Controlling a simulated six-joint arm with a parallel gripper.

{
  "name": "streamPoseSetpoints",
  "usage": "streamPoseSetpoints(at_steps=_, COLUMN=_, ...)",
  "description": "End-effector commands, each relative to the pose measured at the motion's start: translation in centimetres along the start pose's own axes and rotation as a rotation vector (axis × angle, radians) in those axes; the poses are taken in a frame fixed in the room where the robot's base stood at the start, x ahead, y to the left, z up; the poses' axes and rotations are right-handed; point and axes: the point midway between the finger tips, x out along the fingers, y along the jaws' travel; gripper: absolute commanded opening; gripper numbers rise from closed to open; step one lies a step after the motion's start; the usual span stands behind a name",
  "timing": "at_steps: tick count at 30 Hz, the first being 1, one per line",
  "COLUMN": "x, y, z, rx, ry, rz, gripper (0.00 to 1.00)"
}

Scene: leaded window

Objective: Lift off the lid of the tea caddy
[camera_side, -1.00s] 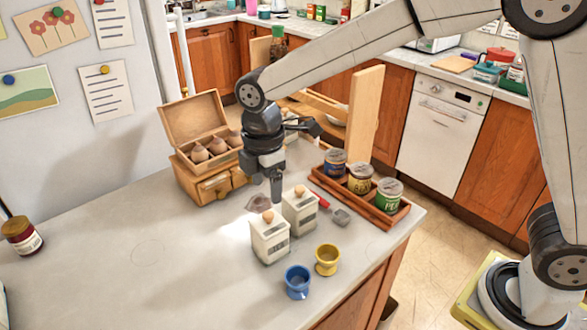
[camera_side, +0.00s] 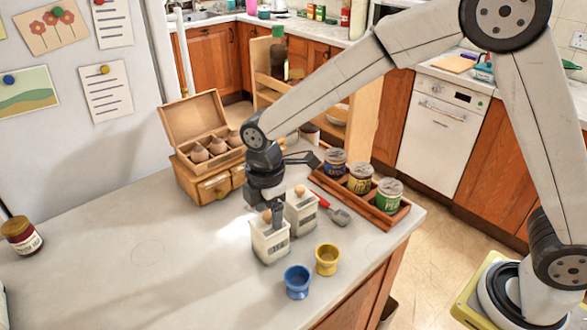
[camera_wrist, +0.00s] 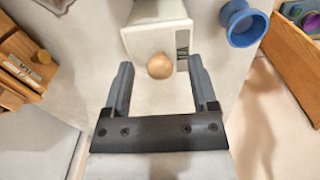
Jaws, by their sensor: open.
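Two white square canisters with round wooden knobs stand side by side on the counter. The nearer one (camera_side: 270,245) has a dark label I cannot read clearly, so I cannot tell for sure which is the tea caddy. My gripper (camera_side: 277,215) is open and pointing down at the nearer canister's lid. In the wrist view, the wooden knob (camera_wrist: 159,66) lies between my open fingertips, with a gap on each side. The lid sits on the canister. The other canister (camera_side: 301,215) is just behind and to the right, partly hidden by my gripper.
A blue cup (camera_side: 297,283) and a yellow cup (camera_side: 327,260) stand in front. An open wooden box (camera_side: 193,115) stands behind left. The counter's left is mostly clear.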

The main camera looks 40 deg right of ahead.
Motion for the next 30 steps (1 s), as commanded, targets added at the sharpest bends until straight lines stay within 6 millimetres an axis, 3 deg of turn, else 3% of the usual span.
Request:
streamPoseSetpoints(at_steps=16, x=0.27, y=-0.01, z=-0.01, rx=0.0, ry=0.0, rz=0.001, gripper=0.75)
streamPoseSetpoints(at_steps=17, x=0.27, y=-0.01, z=-0.01, rx=0.0, ry=0.0, rz=0.001, gripper=0.68)
streamPoseSetpoints(at_steps=23, x=0.26, y=-0.01, z=-0.01, rx=0.0, ry=0.0, rz=0.001, gripper=0.05)
streamPoseSetpoints(at_steps=24, x=0.26, y=-0.01, z=-0.01, rx=0.0, ry=0.0, rz=0.001, gripper=0.0)
streamPoseSetpoints(at_steps=30, x=0.25, y=0.0, z=-0.01, rx=0.0, ry=0.001, rz=0.001, gripper=0.0)
